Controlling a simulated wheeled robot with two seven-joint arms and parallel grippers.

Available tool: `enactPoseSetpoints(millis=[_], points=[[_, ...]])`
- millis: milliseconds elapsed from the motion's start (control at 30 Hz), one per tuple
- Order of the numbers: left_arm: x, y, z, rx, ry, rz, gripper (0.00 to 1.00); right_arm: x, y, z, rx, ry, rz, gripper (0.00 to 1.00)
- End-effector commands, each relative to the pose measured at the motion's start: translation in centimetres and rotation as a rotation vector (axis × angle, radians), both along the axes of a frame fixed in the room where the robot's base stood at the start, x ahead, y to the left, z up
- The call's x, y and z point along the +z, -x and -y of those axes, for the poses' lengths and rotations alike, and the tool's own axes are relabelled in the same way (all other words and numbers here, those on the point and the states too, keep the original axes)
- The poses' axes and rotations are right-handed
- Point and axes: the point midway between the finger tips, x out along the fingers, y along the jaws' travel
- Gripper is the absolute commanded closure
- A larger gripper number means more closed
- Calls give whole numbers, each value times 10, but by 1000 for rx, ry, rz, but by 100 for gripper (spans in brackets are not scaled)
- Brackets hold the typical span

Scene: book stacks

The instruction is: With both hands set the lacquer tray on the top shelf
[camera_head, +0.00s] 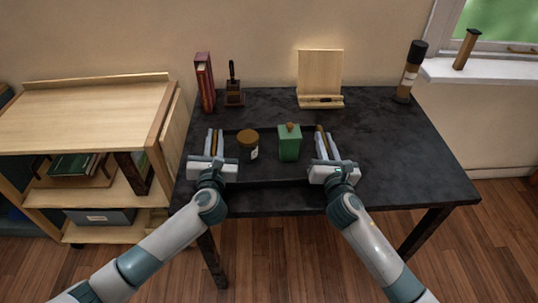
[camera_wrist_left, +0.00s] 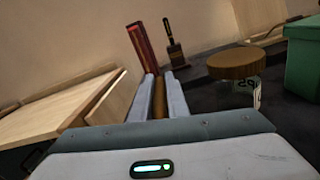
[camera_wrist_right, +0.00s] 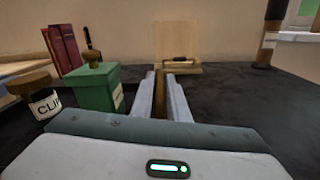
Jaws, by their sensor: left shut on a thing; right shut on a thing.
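The dark lacquer tray (camera_head: 275,183) is nearly the same black as the table, so its outline is faint. I cannot tell whether it touches the tabletop. On it stand a round jar with a brown lid (camera_head: 248,136) and a green box with a knob (camera_head: 289,146), both upright. My left gripper (camera_head: 214,135) is shut on the tray's left side, with a brown handle (camera_wrist_left: 159,106) between its fingers. My right gripper (camera_head: 322,135) is shut on the right side, around another brown handle (camera_wrist_right: 160,102). The wooden shelf unit's top shelf (camera_head: 85,118) is bare, at the left.
On the black table (camera_head: 420,160), red books (camera_head: 205,82) and a small dark-handled object (camera_head: 234,90) stand at the back left. A wooden stand (camera_head: 320,78) is at the back, a dark-topped cylinder (camera_head: 410,72) at the back right. Lower shelves hold books (camera_head: 78,165) and a grey box (camera_head: 100,216).

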Motion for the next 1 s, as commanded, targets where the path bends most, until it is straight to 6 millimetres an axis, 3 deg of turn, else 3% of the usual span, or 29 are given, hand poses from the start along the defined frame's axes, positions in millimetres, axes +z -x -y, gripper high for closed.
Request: enactPoseSetpoints(millis=[367,1000], points=[[8,0,1,-1,-1,2,100,8,0,-1,2,-3,1,100],[48,0,1,-2,-1,0,100,50,0,-2,4,-5,2,100]])
